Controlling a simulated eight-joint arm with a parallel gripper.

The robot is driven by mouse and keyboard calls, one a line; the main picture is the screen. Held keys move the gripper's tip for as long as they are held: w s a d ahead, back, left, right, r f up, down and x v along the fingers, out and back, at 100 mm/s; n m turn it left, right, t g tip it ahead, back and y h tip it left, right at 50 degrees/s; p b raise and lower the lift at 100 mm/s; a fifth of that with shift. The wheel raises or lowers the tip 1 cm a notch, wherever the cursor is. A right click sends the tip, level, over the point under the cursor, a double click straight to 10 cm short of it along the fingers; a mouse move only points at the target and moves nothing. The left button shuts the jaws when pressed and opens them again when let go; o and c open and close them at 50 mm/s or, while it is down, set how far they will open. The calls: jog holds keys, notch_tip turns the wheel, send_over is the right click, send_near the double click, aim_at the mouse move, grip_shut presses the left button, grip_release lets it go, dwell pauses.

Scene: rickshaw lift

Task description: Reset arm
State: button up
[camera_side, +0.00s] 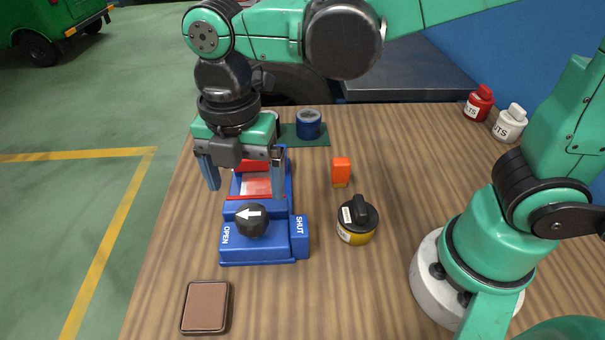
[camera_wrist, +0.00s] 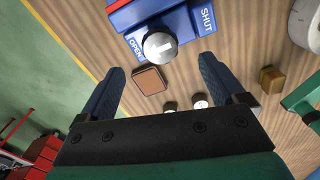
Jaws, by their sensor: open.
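My gripper (camera_side: 245,184) is open and empty, pointing down above the rear part of a blue fixture (camera_side: 263,250). Its two blue-grey fingers stand apart on either side of the fixture's red-edged part (camera_side: 256,184). I cannot tell how far above it they are.
A brown pad (camera_side: 205,307) lies at the front left. An orange block (camera_side: 341,170) and a black-and-yellow jar (camera_side: 357,222) stand right of the fixture. A blue cup-like object (camera_side: 309,123) is behind. Red (camera_side: 479,103) and white (camera_side: 510,123) bottles stand back right.

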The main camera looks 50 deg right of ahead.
jog(key=d+m+t, duration=0.7)
jog(key=d+m, duration=0.7)
jog(key=m, duration=1)
jog(key=shift+d+r, duration=0.35)
jog(key=shift+s, duration=0.1)
